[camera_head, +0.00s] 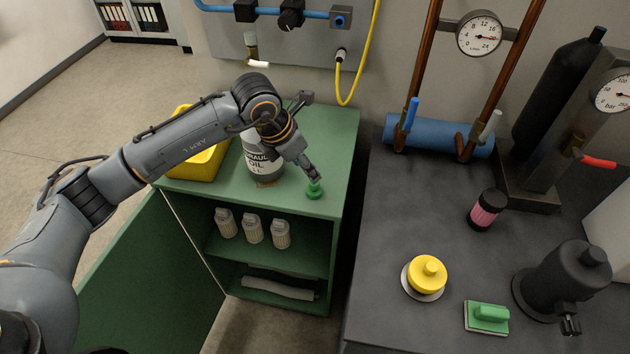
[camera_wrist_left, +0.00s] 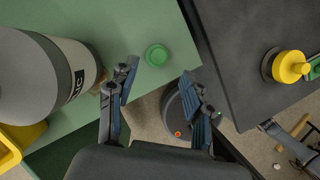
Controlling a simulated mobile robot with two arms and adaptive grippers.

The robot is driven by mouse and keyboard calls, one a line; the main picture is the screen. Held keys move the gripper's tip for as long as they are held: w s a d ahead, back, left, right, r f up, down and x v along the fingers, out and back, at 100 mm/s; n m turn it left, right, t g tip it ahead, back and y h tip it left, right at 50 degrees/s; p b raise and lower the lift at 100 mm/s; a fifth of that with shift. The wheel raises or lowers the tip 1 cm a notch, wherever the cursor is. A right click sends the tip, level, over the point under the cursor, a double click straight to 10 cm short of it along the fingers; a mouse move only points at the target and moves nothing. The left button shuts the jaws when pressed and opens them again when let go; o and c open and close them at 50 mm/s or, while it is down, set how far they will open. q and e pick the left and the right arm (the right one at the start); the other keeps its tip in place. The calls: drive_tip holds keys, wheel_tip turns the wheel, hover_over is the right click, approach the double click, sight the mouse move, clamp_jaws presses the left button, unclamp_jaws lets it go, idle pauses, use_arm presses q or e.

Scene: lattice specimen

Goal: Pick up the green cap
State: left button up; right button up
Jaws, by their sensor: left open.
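The green cap (camera_head: 314,190) sits on the green cabinet top near its front right corner. It also shows in the left wrist view (camera_wrist_left: 157,55), as a round green disc just ahead of my fingertips and between their lines. My left gripper (camera_head: 312,178) reaches down from the left, close to the cap, with its fingers partly hiding it in the head view. In the left wrist view my left gripper (camera_wrist_left: 159,72) is open, with nothing between its fingers. Whether a finger touches the cap I cannot tell.
An oil container (camera_head: 263,165) stands on the green cabinet (camera_head: 335,130), left of the cap, with a yellow bin (camera_head: 200,160) beyond my arm. The cabinet door is open. A dark bench (camera_head: 400,220) to the right holds a yellow knob (camera_head: 429,268) and other items.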

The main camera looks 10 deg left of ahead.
sight(310, 192)
use_arm(q)
drive_tip(key=p+x, duration=0.1)
drive_tip(key=x, duration=0.2)
drive_tip(key=shift+w+f, duration=0.15)
drive_tip(key=shift+f, duration=0.1)
drive_tip(key=p+x, duration=0.2)
drive_tip(key=x, duration=0.2)
drive_tip(key=shift+f, duration=0.45)
use_arm(e)
drive_tip(key=r, duration=0.1)
drive_tip(key=w+r, duration=0.1)
drive_tip(key=r, duration=0.1)
drive_tip(key=shift+w+d+r, duration=0.25)
drive_tip(key=shift+w+r, duration=0.05)
use_arm(q)
drive_tip(key=c, duration=0.5)
